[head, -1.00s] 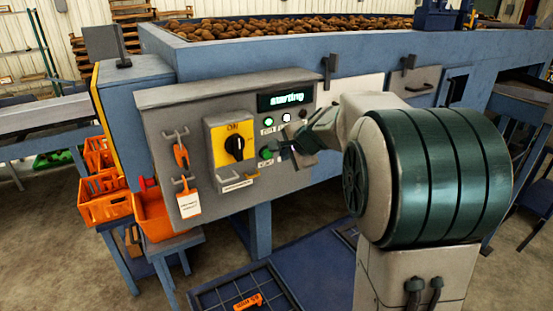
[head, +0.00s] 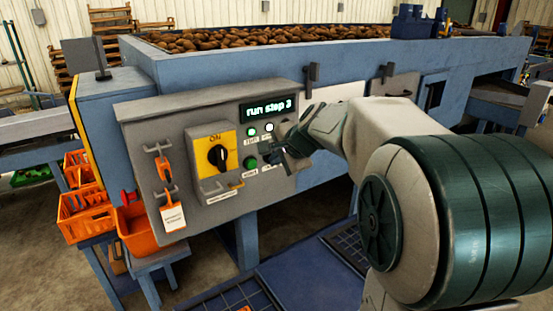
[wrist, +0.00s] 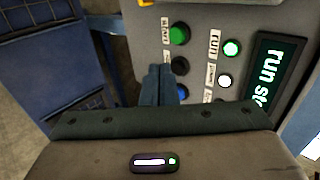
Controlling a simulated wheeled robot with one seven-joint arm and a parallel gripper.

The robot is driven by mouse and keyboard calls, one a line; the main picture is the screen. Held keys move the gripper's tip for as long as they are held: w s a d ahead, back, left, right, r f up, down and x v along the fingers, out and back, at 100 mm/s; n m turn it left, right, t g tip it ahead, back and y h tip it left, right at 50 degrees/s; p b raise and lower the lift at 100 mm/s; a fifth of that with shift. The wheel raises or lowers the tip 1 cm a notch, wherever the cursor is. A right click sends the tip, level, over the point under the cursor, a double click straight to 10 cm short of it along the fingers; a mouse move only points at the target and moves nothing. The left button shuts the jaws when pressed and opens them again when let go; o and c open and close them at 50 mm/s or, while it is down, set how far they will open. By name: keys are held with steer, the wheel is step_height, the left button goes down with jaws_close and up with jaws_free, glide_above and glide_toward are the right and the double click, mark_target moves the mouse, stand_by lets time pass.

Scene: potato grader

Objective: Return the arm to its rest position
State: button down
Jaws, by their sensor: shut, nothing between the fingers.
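My gripper (head: 274,153) is at the right side of the control panel (head: 150,118), in front of its buttons. In the wrist view my gripper (wrist: 160,85) has its fingers together, with nothing held. Its tips are close to a black button (wrist: 180,66); I cannot tell if they touch it. A green start button (wrist: 179,36) shows above, and a blue button (wrist: 182,90) is partly hidden by the fingers. The display (head: 269,107) reads "run step 3". The green run lamp and a white lamp are lit. My arm reaches in from the right.
A yellow ON switch (head: 214,153), an orange padlock (head: 163,168) and a hanging tag (head: 172,217) are on the panel's left. Orange crates (head: 84,212) stand at left. The hopper (head: 450,52) full of potatoes is behind.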

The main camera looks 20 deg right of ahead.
steer(key=s+a+f+n+g+h, duration=0.1)
steer(key=s+f+n+g, duration=0.1)
steer(key=s+n, duration=0.3)
steer(key=s+f+n+g+h, duration=0.1)
steer(key=s+f+n, duration=0.3)
steer(key=s, duration=1)
steer(key=s+a+f+n+g+h, duration=0.1)
steer(key=s+f+n, duration=0.3)
steer(key=s, duration=0.6)
steer(key=shift+a+f+n+g, duration=0.25)
steer(key=shift+a+n+g, duration=0.1)
steer(key=shift+n+g, duration=0.5)
